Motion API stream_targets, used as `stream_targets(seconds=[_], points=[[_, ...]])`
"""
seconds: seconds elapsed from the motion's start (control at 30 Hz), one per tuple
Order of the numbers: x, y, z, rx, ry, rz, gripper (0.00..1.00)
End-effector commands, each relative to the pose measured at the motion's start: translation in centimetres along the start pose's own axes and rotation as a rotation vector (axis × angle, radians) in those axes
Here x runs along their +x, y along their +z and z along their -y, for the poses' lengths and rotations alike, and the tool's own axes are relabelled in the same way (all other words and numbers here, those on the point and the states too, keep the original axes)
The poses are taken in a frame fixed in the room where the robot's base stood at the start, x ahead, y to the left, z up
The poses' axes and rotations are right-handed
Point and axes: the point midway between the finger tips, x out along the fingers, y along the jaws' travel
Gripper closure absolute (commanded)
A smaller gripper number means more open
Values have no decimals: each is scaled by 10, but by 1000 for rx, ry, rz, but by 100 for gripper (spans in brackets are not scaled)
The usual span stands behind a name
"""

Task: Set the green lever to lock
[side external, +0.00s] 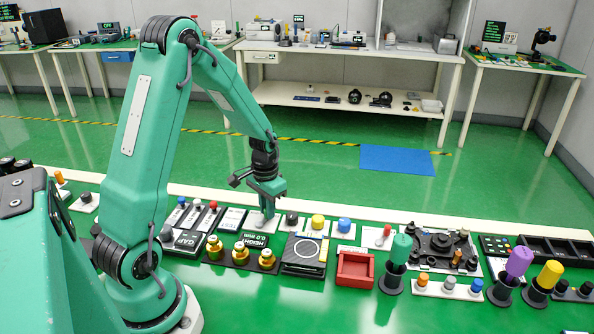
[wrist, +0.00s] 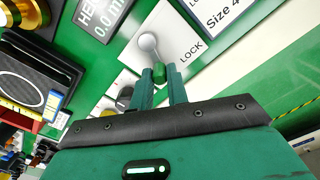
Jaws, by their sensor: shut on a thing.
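The green lever (wrist: 160,73) shows in the wrist view. Its green tip lies between the two fingers of my gripper (wrist: 165,84), and its grey round pivot (wrist: 149,42) sits on a white plate (wrist: 172,28). The lever runs from the pivot toward the gripper. The word LOCK (wrist: 191,52) is printed on the plate, to the right of the lever. In the side view my gripper (side external: 268,208) points down over the plate and is shut on the lever. The lever is hidden by the fingers there.
A HEIGHT 0.0 mm display (side external: 255,240) stands right by the plate. Brass knobs (side external: 241,250) are in front, a dark knob (side external: 292,218) and a yellow knob (side external: 318,222) to the right. A red tray (side external: 355,283) lies further right.

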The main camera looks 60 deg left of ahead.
Motion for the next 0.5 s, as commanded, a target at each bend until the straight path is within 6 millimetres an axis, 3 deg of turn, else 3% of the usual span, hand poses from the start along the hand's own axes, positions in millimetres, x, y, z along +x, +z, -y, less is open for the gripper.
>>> stream_targets(seconds=[0.5], points=[[-1, 6, 15, -429, 0, 0, 100]])
